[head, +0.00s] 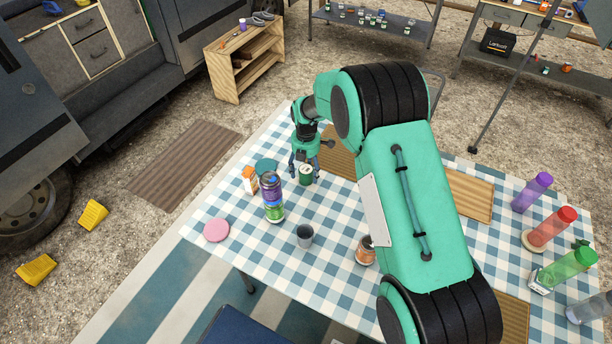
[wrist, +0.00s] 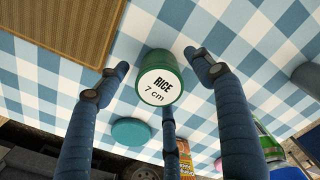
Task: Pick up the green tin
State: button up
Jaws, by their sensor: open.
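The green tin (head: 306,177) stands upright on the checked tablecloth in the head view. In the wrist view its white lid reads "RICE 7 cm", and its green side (wrist: 157,56) shows beyond the lid. My gripper (head: 304,164) is right at the tin, pointing down. In the wrist view my open fingers (wrist: 158,80) spread to either side of the tin, with a third finger at its near edge. Gaps show between the tin and the two side fingers. I cannot tell how far down the fingertips reach.
Close by on the table (head: 205,215) stand stacked cans (head: 272,200), an orange carton (head: 250,181) and a teal disc (head: 265,164). A grey cup (head: 305,236), pink disc (head: 216,230) and jar (head: 364,251) are nearer. Bottles (head: 552,228) stand right. A woven mat (wrist: 75,35) lies beside the tin.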

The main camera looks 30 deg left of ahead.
aim_at(306, 170)
jog(key=c, duration=1.3)
jog(key=shift+c, duration=0.2)
jog(key=shift+r, duration=0.1)
jog(key=shift+r+p, duration=0.35)
jog(key=shift+r, duration=0.55)
jog(key=shift+s+d+r+p, duration=0.1)
jog(key=shift+r+p, duration=0.3)
jog(key=shift+r, duration=0.55)
jog(key=s+d+r+p, duration=0.1)
jog(key=s+d+p, duration=0.1)
jog(key=s+d, duration=0.8)
jog(key=shift+s+p, duration=0.35)
jog(key=shift+s, duration=0.6)
